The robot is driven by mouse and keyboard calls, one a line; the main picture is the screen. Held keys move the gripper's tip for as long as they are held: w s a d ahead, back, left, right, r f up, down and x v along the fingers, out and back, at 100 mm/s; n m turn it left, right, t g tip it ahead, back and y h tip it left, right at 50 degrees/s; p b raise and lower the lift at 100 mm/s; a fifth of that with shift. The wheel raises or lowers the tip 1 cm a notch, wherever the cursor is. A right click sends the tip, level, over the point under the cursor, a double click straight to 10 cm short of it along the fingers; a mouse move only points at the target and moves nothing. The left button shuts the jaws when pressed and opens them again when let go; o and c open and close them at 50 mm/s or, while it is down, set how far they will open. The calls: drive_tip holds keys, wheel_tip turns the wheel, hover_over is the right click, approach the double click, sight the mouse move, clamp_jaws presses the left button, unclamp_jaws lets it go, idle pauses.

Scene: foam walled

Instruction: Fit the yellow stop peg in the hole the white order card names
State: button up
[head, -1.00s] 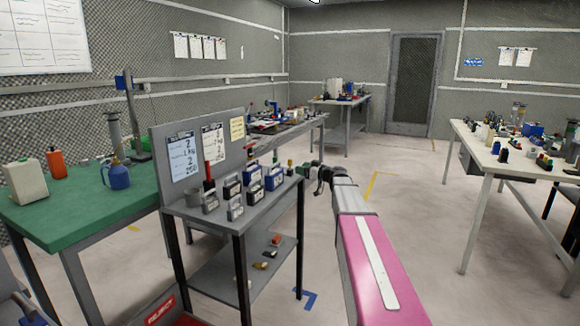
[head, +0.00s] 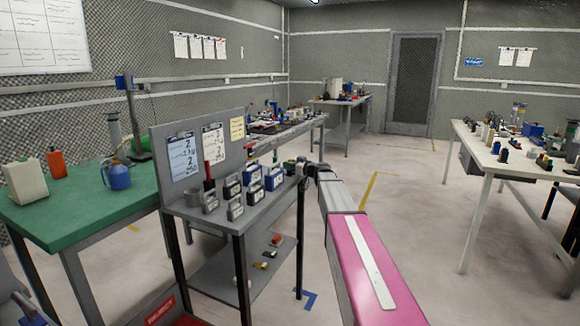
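A white card (head: 213,142) with dark print is on the upright grey panel of the small grey bench (head: 222,222), between a pale blue card (head: 184,157) and a yellow card (head: 237,129). Its print is too small to read surely. My gripper (head: 303,166) is at the right end of this bench top, seen from behind. Its fingers are too small and hidden to show whether they are open or hold anything. I cannot make out the yellow stop peg or the hole for certain.
Several grey, black and blue blocks with handles (head: 252,175) stand on the bench top, left of my gripper. Small parts lie on its lower shelf (head: 238,270). A green table (head: 80,212) is at left, a white table (head: 490,150) at right.

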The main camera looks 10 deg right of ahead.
drive_tip(key=c, duration=0.5)
drive_tip(key=shift+o, duration=0.2)
drive_tip(key=shift+r, duration=0.1)
